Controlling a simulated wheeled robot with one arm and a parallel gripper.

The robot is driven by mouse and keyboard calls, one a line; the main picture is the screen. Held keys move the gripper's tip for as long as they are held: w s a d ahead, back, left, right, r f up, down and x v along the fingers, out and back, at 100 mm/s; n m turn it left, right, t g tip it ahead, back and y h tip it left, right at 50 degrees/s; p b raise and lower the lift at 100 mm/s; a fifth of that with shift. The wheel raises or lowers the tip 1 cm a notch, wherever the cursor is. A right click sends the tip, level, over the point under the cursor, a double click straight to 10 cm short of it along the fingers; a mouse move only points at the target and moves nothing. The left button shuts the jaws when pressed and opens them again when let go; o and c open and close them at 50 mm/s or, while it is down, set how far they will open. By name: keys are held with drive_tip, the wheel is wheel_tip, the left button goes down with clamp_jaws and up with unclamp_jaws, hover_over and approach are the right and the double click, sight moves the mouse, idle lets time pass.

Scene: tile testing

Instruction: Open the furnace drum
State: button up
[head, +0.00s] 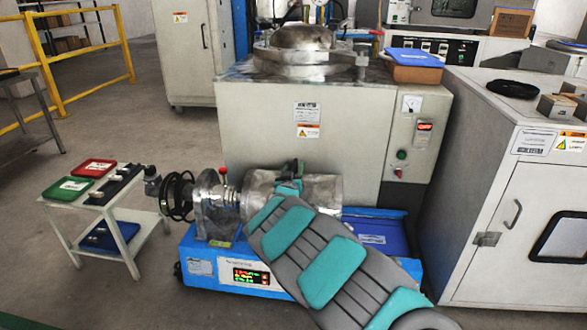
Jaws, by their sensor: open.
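A horizontal metal drum (322,190) lies on a blue machine base (199,267) with a lit display, in the middle of the head view. A metal flanged end (212,200) with a red-topped knob (223,171) is at its left. My grey and teal arm reaches in from the lower right and hides part of the drum and base. My gripper (291,168) is at the drum's upper middle, small and partly hidden by my arm. It is open. Whether it touches the drum cannot be told.
A large grey cabinet (270,140) with a round metal lid (305,38) stands behind. A small white table (120,218) with red and green trays is at left. A white cabinet (483,200) closes off the right. Floor is free at lower left.

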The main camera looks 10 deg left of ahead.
clamp_jaws()
idle(0.5)
idle(1.0)
